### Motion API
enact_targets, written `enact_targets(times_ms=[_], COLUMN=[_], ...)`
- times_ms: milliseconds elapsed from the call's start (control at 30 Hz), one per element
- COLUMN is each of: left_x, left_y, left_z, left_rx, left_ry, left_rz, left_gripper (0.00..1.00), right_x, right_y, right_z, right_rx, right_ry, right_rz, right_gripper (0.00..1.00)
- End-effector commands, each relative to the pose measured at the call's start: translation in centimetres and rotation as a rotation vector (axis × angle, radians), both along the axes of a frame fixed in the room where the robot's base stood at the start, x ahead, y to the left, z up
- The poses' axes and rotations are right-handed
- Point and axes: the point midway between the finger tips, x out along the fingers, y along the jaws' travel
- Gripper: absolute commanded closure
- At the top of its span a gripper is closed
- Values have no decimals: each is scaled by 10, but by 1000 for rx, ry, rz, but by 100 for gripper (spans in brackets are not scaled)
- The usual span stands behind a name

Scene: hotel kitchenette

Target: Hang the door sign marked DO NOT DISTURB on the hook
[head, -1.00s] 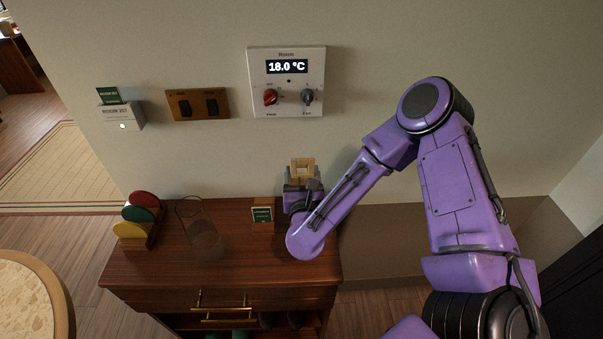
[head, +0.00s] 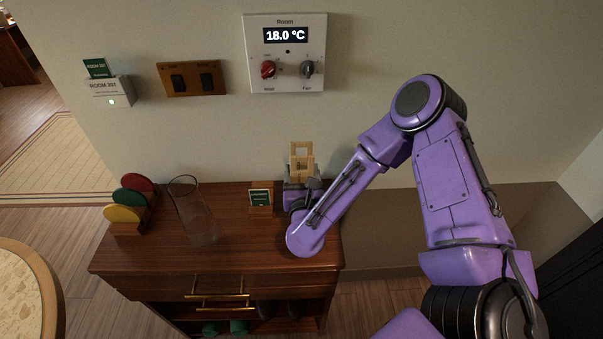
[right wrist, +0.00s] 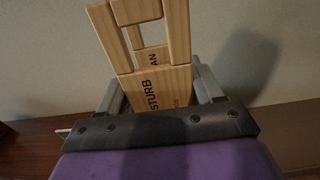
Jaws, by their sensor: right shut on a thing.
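A light wooden door sign (right wrist: 165,92) with an open square top shows the letters STURB in the right wrist view. My right gripper (right wrist: 160,103) is shut on it, a grey finger at each side. A second wooden sign (right wrist: 153,60), with the letters AN, shows through the opening, closer to the wall. In the head view the two square tops overlap above my right gripper (head: 302,185), near the wall at the cabinet's back right. I cannot make out a hook. My left gripper is not in view.
The wooden cabinet (head: 150,262) holds a clear glass vase (head: 195,215), a rack of coloured discs (head: 130,203) and a small green sign block (head: 261,198). A thermostat panel (head: 286,80), a switch plate (head: 190,92) and a room card holder (head: 110,93) are on the wall.

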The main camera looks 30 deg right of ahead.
Motion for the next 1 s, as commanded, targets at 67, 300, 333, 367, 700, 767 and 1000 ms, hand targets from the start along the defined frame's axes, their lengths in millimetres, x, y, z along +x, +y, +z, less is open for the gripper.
enact_targets(times_ms=[67, 300, 333, 367, 700, 767, 1000], left_x=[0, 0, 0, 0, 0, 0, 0], left_y=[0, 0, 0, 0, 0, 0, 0], left_z=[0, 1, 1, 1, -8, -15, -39], left_rx=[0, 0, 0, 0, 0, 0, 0], left_ry=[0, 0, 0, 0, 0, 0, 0], left_rz=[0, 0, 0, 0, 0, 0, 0], left_gripper=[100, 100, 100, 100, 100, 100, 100], right_x=[1, 0, 0, 0, -11, -22, -70], right_y=[0, 0, 0, 0, 8, 15, 44], right_z=[1, 1, 1, 1, -2, -4, -4], right_rx=[0, 0, 0, 0, 1, -1, -2], right_ry=[-2, -2, -2, -2, -3, -1, -2], right_rz=[-1, -1, -1, -1, 4, 5, 5], right_gripper=[81, 5, 5, 5, 5, 5, 5])
